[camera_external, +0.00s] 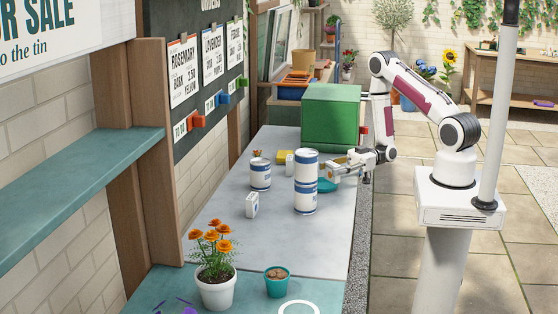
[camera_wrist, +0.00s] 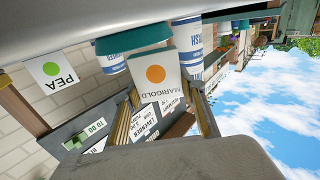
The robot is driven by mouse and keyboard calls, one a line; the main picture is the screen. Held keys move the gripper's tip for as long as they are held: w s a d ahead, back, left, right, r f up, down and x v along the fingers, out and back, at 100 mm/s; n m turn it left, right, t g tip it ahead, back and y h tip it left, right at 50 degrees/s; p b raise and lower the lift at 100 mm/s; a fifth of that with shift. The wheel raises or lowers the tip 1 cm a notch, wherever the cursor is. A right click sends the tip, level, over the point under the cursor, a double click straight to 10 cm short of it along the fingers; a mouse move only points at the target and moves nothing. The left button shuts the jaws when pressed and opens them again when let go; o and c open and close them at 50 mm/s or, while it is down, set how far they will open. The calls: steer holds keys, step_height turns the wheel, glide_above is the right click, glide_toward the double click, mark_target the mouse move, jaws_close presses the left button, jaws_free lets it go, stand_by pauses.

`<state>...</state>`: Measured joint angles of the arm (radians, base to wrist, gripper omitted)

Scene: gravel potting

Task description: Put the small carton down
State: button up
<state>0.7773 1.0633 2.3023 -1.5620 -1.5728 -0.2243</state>
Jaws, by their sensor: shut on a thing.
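My gripper (camera_wrist: 165,108) is shut on a small white carton marked MARIGOLD (camera_wrist: 157,75), with an orange dot. The wrist view is upside down, with the tabletop along its upper edge. The carton overlaps a teal dish (camera_wrist: 133,38) there; I cannot tell whether they touch. In the external view my gripper (camera_external: 331,172) is low over the table, just right of two stacked white-and-blue tins (camera_external: 305,182), above the teal dish (camera_external: 327,186). The held carton is hard to make out there. Another carton, marked PEA (camera_wrist: 52,68), stands apart on the table (camera_external: 252,205).
A single tin (camera_external: 260,174) stands left of the stack. A green box (camera_external: 330,116) and a yellow item (camera_external: 285,157) are behind. A marigold pot (camera_external: 216,290) and a small teal pot (camera_external: 277,282) stand in front. The grey tabletop (camera_external: 270,245) between is clear.

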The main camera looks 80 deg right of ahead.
steer(key=shift+f, duration=0.45)
steer(key=o, duration=1.1)
steer(key=shift+r, duration=0.1)
steer(key=shift+r, duration=0.4)
steer(key=shift+v, duration=6)
steer(key=shift+w, duration=0.15)
